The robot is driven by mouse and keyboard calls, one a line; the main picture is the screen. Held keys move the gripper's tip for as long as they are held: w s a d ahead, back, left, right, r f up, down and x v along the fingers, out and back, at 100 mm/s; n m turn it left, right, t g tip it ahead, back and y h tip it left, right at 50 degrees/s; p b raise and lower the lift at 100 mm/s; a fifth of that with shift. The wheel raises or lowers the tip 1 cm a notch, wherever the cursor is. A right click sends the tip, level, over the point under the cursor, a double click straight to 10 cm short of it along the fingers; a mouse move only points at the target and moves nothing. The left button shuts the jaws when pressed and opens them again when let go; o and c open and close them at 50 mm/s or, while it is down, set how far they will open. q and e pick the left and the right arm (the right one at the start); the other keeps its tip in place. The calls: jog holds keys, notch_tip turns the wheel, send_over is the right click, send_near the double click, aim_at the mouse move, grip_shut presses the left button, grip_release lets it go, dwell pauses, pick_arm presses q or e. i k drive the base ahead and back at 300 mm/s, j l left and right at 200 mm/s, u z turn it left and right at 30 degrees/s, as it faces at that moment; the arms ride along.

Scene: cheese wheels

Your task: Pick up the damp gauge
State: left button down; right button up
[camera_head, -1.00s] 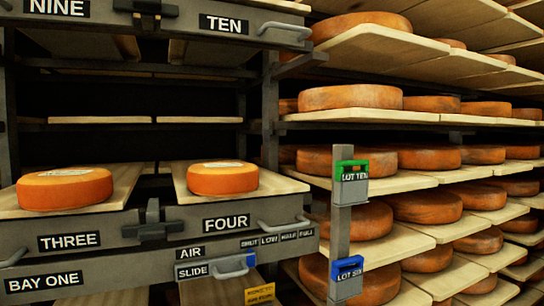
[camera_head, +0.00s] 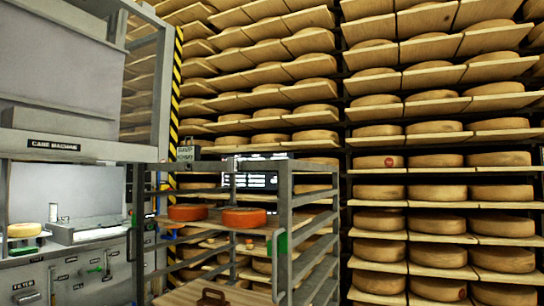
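A small grey box (camera_head: 188,153) with a loop on top and a label that seems to begin with "DAMP" stands at the top left of a grey metal rack trolley (camera_head: 285,215). The lettering is too small to read surely, so I cannot be certain that it is the damp gauge. Neither of my grippers shows in the head view.
A grey cabinet labelled "CASE MACHINE" (camera_head: 55,146) fills the left, above a counter with controls. Two orange cheeses (camera_head: 244,218) lie on a trolley shelf. Tall shelves of cheese wheels (camera_head: 436,192) close off the back and right.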

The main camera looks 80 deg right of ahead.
aim_at(192, 153)
jog(key=z, duration=2.15)
